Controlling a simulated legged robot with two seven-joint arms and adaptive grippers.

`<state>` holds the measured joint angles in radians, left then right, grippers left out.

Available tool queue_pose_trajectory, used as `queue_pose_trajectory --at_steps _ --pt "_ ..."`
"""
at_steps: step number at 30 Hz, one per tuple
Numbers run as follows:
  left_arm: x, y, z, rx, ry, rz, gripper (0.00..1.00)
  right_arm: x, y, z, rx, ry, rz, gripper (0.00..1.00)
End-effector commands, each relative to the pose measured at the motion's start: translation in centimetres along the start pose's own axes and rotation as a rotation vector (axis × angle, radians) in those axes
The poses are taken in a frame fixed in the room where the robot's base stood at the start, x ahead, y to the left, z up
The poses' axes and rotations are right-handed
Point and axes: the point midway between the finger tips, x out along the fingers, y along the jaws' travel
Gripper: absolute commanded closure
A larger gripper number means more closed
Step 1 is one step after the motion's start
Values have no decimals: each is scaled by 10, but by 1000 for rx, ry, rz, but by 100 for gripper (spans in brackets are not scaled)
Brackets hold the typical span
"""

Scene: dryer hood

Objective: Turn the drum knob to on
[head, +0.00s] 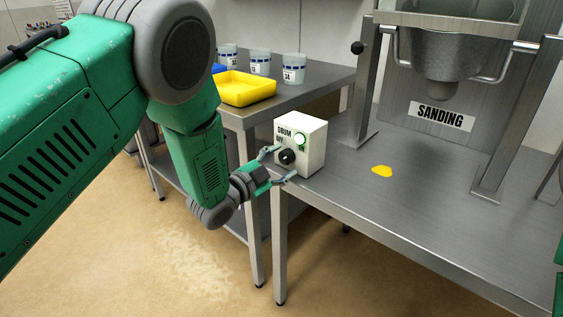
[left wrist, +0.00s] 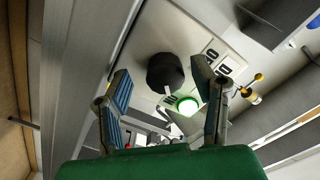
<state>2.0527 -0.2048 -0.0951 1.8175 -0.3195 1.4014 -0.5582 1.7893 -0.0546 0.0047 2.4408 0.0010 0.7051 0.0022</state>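A white control box (head: 312,146) labelled DRUM, with OFF and ON marks, stands at the left end of the steel table. Its black round knob (head: 287,157) faces my left arm; the knob also shows in the left wrist view (left wrist: 165,72). A green light (head: 300,140) on the box glows, also in the left wrist view (left wrist: 188,106). My left gripper (head: 281,164) is open, with one finger on each side of the knob. In the left wrist view a gap shows between each finger and the knob. My right gripper is out of view.
The steel table (head: 400,190) carries a sanding hood (head: 440,60) with metal posts and a small yellow patch (head: 382,171). A side table behind holds a yellow tray (head: 246,88) and several white cups (head: 260,63). Table legs stand below my left gripper.

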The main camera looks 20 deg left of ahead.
Motion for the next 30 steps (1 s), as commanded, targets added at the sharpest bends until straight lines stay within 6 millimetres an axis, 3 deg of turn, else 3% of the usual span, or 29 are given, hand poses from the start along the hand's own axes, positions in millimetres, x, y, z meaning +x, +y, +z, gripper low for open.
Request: queue_pose_trajectory --at_steps 8,21,30 --pt "-7 -2 0 1 1 -3 48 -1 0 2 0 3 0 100" --pt "-93 0 1 0 -3 0 48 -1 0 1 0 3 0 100" --pt "-119 0 1 0 -1 0 48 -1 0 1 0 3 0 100"
